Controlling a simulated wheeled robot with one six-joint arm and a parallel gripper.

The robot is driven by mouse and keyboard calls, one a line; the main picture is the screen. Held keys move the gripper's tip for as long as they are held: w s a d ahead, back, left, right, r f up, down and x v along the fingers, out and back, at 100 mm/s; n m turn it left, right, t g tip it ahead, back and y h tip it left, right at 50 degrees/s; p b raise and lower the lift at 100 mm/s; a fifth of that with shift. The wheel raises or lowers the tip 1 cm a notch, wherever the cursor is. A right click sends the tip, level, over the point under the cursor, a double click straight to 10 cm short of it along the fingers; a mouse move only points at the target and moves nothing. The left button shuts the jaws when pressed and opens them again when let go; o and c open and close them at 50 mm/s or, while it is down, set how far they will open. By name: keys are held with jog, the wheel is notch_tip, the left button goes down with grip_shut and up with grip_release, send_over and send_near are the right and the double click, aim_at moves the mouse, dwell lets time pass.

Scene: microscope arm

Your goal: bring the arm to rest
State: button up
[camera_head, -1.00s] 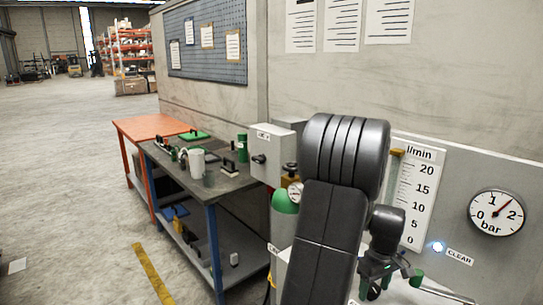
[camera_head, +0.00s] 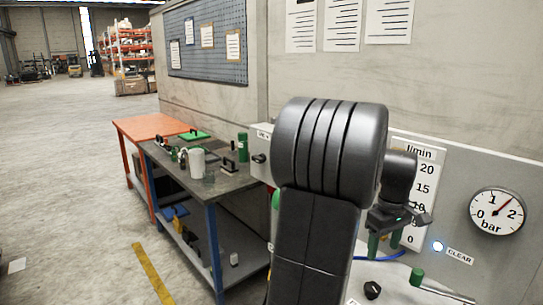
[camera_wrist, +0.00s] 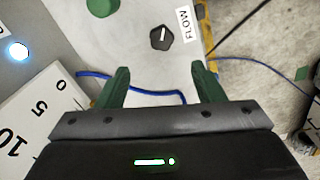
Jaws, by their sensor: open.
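My gripper (camera_head: 385,243) hangs from my raised, folded arm in front of the grey panel, with its green fingers pointing down. In the wrist view my gripper (camera_wrist: 163,84) is open, its two fingers wide apart with nothing between them. Below it is a light grey surface with a black knob (camera_wrist: 162,38) beside a FLOW label (camera_wrist: 187,25); the gripper is apart from both. The head view also shows a black knob (camera_head: 372,290) below the gripper. My arm hides part of the panel and the area behind it.
The panel carries an l/min scale (camera_head: 424,172), a bar gauge (camera_head: 497,213) and a lit lamp (camera_head: 437,246) by a CLEAR label. A green-ended lever (camera_head: 417,277) sits low right. A blue hose (camera_wrist: 140,91) runs beneath the fingers.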

aim_at(374, 288)
notch_tip(374, 288, down, 14)
jog(key=shift+m, duration=0.5)
jog(key=m, duration=0.4)
jog(key=shift+s+a+r+m+p, duration=0.1)
jog(key=shift+a+r+m+p, duration=0.05)
jog(key=shift+m+p, duration=0.2)
jog(key=m, duration=0.6)
jog(key=shift+a+p, duration=0.15)
jog(key=shift+p, duration=0.2)
notch_tip(374, 288, up, 9)
jog(key=shift+r, duration=0.15)
